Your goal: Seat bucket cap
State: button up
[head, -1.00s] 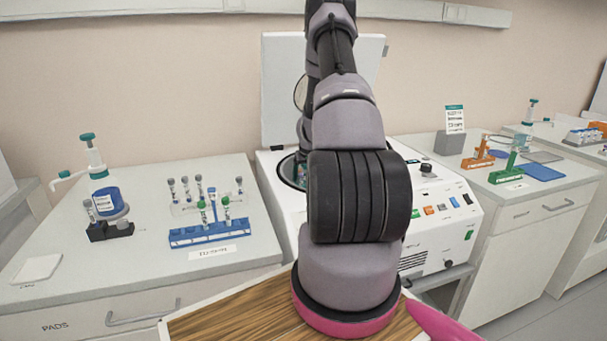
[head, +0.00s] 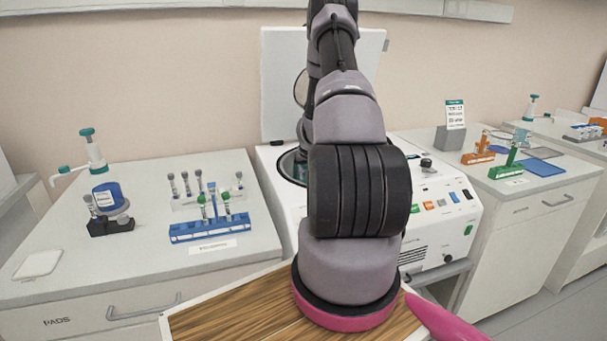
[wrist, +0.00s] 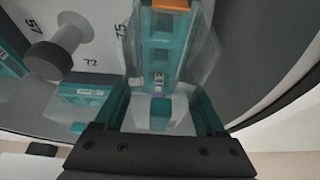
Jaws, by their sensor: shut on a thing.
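In the wrist view my gripper (wrist: 162,108) is shut on a clear, see-through cap (wrist: 196,50), with a finger on each side of it. The cap is over a teal bucket (wrist: 160,55) with square openings in the centrifuge bowl; whether it is fully down on the bucket I cannot tell. An orange piece shows at the top of the bucket. In the head view the centrifuge (head: 440,205) stands with its lid (head: 280,85) raised. My arm reaches into its bowl (head: 290,166) and hides the gripper, cap and bucket.
In the wrist view a grey rotor hub post (wrist: 58,52) stands to the left, near another teal bucket (wrist: 85,100). The dark bowl wall curves around on the right. A blue tube rack (head: 210,230) is on the left bench (head: 130,265).

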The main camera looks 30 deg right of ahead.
aim_at(306, 166)
jog(key=shift+f, duration=0.35)
jog(key=shift+f, duration=0.1)
jog(key=shift+f, duration=0.4)
jog(key=o, duration=1.3)
jog(key=shift+r, duration=0.1)
jog(key=v, duration=1)
jog(key=shift+s+r, duration=0.2)
jog(key=shift+r, duration=0.1)
